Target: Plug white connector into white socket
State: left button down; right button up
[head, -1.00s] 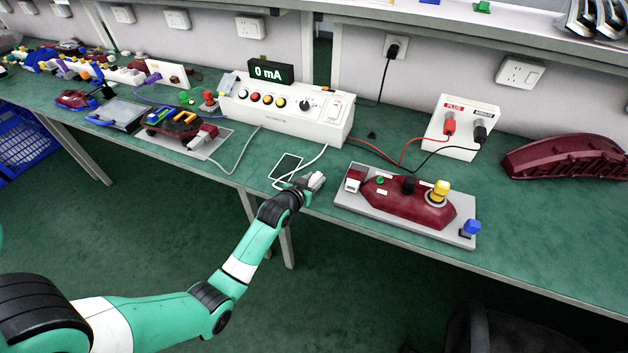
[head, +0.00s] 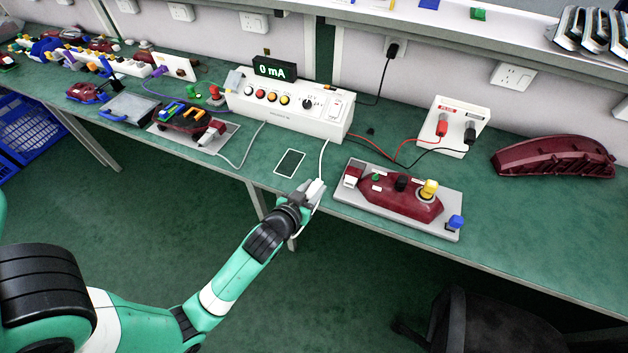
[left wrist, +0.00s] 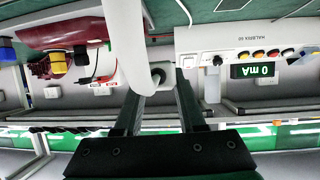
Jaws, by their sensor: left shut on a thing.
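The white connector (head: 316,187) is in my left gripper (head: 306,193), at the table's front edge in the head view. My left gripper is shut on it. A white cable (head: 322,158) runs from it back towards the white power box. In the left wrist view the connector (left wrist: 127,40) is large and close, between the fingers (left wrist: 158,105). A red and white block (head: 353,172), which looks like the white socket, sits at the left end of a grey plate (head: 405,216), just right of the connector and apart from it. Its opening is too small to make out. My right gripper is out of view.
The plate carries a dark red lamp (head: 405,196) with coloured plugs. Behind stand the white power box (head: 290,108) reading 0 mA and a white terminal box (head: 454,126) with red and black leads. A second plate with a lamp (head: 190,124) lies left.

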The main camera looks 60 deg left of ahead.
aim_at(316, 176)
pick_arm(q)
jog(key=w+a+f+b, duration=0.2)
jog(key=a+f, duration=0.1)
jog(key=w+a+f+b, duration=0.2)
jog(key=a, duration=0.2)
jog(key=w+a+f+b, duration=0.2)
jog(key=a+f+b, duration=0.1)
jog(key=a, duration=0.1)
jog(key=shift+f, duration=0.3)
jog(key=shift+w+a+f, duration=0.1)
jog(key=shift+w+a, duration=0.1)
jog(key=shift+a, duration=0.05)
jog(key=f, duration=0.1)
jog(key=f+b, duration=0.1)
jog(key=a+f+b, duration=0.1)
jog(key=shift+w+f, duration=0.3)
jog(key=shift+f+b, duration=0.2)
jog(key=shift+b, duration=0.1)
jog(key=shift+s+d, duration=0.1)
